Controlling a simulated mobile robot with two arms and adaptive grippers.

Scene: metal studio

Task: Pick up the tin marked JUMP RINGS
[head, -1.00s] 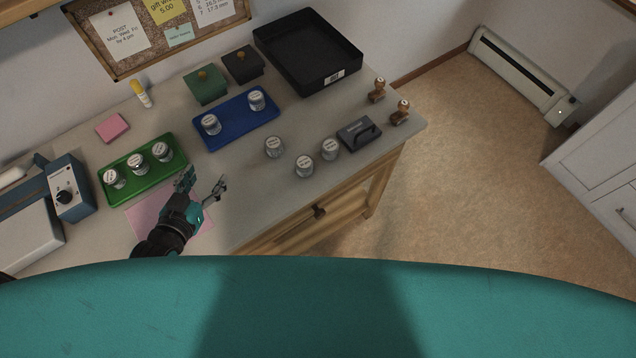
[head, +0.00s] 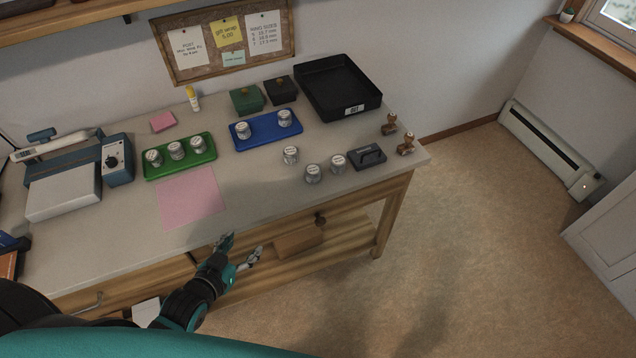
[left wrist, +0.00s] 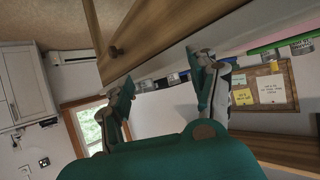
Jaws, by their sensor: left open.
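Several small round tins with pale lids stand on the bench. Three are on the green tray (head: 208,158), two on the blue tray (head: 244,144). Three stand on the bare bench: one tin (head: 291,155), a second tin (head: 313,173) and a third tin (head: 338,163). Their labels are too small to read, so I cannot tell which is JUMP RINGS. My left gripper (head: 243,253) is open and empty, in front of the bench's front edge, apart from every tin. In the left wrist view the two open fingers (left wrist: 160,80) show with nothing between them. My right gripper is not seen.
A dark stamp block (head: 367,157) lies beside the loose tins, with two wooden-handled stamps (head: 405,146) at the right corner. A black tray (head: 340,90) and two small lidded boxes (head: 246,100) stand behind.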

